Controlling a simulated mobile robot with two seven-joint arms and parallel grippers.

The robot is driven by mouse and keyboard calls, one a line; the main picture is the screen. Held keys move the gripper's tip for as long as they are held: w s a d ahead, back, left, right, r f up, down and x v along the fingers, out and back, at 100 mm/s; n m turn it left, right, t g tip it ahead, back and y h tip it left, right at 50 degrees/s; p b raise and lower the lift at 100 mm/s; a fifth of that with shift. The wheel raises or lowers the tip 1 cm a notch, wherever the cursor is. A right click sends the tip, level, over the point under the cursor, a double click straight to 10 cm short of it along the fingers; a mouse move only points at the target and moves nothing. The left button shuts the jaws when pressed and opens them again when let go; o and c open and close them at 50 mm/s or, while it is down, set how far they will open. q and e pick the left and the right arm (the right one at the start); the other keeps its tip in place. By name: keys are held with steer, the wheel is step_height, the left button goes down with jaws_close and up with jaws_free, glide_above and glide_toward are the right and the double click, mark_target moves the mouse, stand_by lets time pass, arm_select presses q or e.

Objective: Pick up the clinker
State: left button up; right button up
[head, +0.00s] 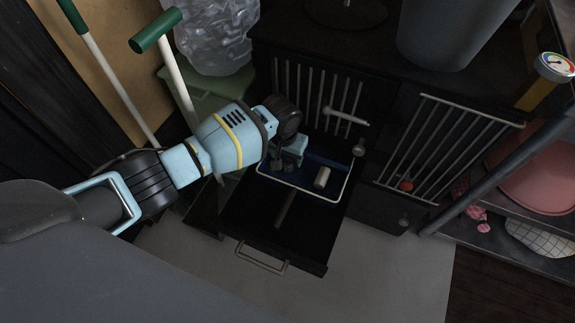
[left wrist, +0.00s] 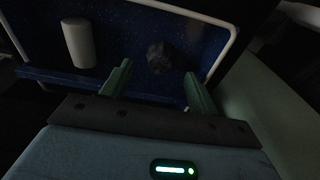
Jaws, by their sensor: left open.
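The clinker (left wrist: 160,57) is a dark, rough lump on the blue speckled tray (left wrist: 215,30), seen in the left wrist view. My left gripper (left wrist: 158,85) is open, and the clinker shows between and just beyond its two green fingertips. The fingers do not appear to touch it. In the head view my left gripper (head: 284,165) reaches down over the left part of the tray (head: 335,199) in the open drawer. I cannot make out the clinker there; the gripper seems to cover it. My right gripper is not in view.
A pale cylinder (head: 322,178) stands or lies on the tray; it also shows in the left wrist view (left wrist: 78,43). The black drawer (head: 250,215) is pulled out and holds a bar-shaped item (head: 285,208). Wire racks (head: 445,145) stand behind and right.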

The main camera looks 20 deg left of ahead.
mark_target(287, 162)
arm_select(q)
step_height(287, 162, down, 3)
steer(key=shift+w+f+b, duration=0.1)
steer(key=shift+b, duration=0.5)
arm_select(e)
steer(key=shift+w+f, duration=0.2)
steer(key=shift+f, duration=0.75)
arm_select(q)
steer(key=shift+r, duration=0.2)
steer(key=c, duration=1.1)
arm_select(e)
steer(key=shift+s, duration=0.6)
